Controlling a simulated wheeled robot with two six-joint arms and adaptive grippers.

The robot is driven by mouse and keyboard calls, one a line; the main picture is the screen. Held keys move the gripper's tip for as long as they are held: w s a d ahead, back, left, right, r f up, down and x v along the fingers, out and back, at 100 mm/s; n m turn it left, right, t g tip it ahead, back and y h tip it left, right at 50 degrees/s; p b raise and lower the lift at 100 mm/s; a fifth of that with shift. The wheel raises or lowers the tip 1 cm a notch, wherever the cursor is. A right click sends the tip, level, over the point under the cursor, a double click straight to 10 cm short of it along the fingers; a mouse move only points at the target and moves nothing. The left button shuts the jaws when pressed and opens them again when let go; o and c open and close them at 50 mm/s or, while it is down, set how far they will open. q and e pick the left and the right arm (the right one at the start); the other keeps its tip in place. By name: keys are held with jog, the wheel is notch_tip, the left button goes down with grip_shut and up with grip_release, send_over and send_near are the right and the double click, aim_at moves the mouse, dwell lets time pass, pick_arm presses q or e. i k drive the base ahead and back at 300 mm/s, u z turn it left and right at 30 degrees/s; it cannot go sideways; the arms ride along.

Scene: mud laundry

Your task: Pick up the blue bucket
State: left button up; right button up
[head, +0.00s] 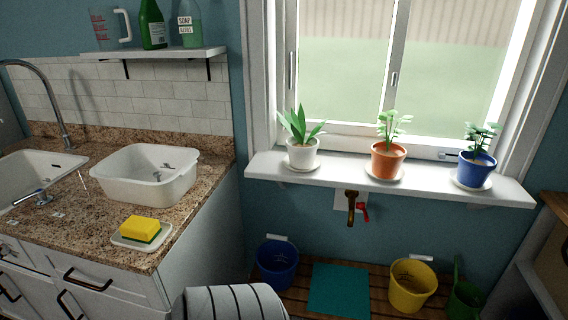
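The blue bucket (276,272) stands low against the wall below the window, at the left end of a slatted wooden surface. Its open top faces up. A small pale label is on the wall just above its rim. The striped white thing in front comes close to the bucket's lower part in the picture. Neither of my grippers is in view, and nothing is seen touching the bucket.
A teal mat (339,291), a yellow bucket (408,293) and a green watering can (464,302) are right of the bucket. A white, black-striped rounded thing (232,304) is in front. The counter (200,195) is left; a tap (351,207) juts out above.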

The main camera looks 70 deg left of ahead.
aim_at(277, 260)
jog(key=u, duration=0.55)
jog(key=i, duration=0.9)
jog(key=u, duration=0.75)
